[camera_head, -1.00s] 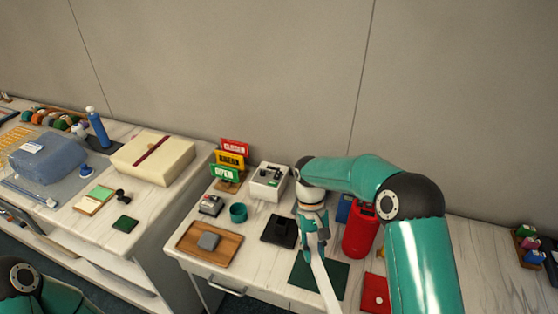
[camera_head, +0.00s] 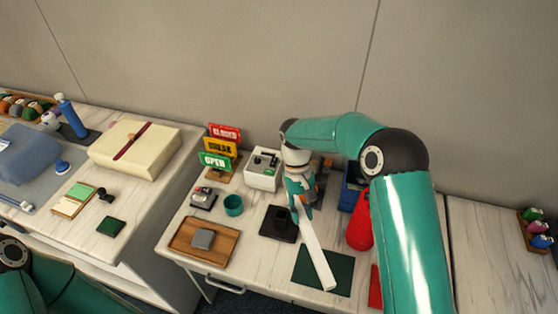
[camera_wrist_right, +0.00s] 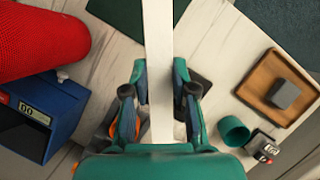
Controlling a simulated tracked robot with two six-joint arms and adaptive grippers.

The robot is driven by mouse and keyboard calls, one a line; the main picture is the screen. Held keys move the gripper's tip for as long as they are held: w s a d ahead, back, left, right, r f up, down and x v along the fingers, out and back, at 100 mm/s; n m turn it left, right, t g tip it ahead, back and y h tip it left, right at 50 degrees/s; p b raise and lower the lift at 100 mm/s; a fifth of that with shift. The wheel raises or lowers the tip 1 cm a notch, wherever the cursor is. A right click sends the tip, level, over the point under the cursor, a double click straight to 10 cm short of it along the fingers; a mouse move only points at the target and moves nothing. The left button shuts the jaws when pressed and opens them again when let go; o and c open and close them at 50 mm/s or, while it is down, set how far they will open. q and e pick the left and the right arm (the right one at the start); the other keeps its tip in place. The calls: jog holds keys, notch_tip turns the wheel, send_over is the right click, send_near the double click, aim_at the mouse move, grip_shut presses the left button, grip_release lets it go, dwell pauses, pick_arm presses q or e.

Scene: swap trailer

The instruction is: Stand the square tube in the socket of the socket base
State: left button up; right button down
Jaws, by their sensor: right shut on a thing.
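The square tube (camera_head: 316,245) is long and white. My right gripper (camera_head: 300,205) is shut on it near its far end. The tube slants from the fingers toward the front, its free end showing over the dark green mat. In the right wrist view the tube (camera_wrist_right: 158,40) runs from between the fingers (camera_wrist_right: 160,85) past the top edge. The black block, which looks like the socket base (camera_head: 276,224), stands just left of the gripper in the head view. Its socket opening is not clear, and the wrist view mostly hides it. My left gripper is out of view.
A dark green mat (camera_head: 308,272) lies in front of the base. A wooden tray (camera_head: 186,245) with a grey block and a teal cup (camera_head: 233,205) are left. A red cylinder (camera_head: 360,228) and a blue box (camera_wrist_right: 45,115) are right. Signs (camera_head: 217,160) stand behind.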

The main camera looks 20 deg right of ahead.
jog(key=shift+s+d+r+t+b, duration=0.15)
jog(key=shift+d+t+b, duration=0.15)
jog(key=shift+d+t, duration=0.15)
jog(key=w+a+r+m+t+h+b, duration=0.3)
jog(key=r+t+h, duration=0.1)
jog(key=r+t, duration=0.3)
jog(key=w+a+r+m+t+h+b, duration=0.2)
jog(key=w+r+m+t+h, duration=0.15)
jog(key=r+t, duration=0.45)
jog(key=shift+s+a+f, duration=0.1)
jog(key=shift+s+f, duration=0.05)
jog(key=shift+f, duration=1.15)
jog(key=shift+s+a+f, duration=0.1)
jog(key=shift+f, duration=1.15)
jog(key=shift+b, duration=0.3)
jog(key=shift+s+b, duration=0.1)
jog(key=shift+b, duration=0.65)
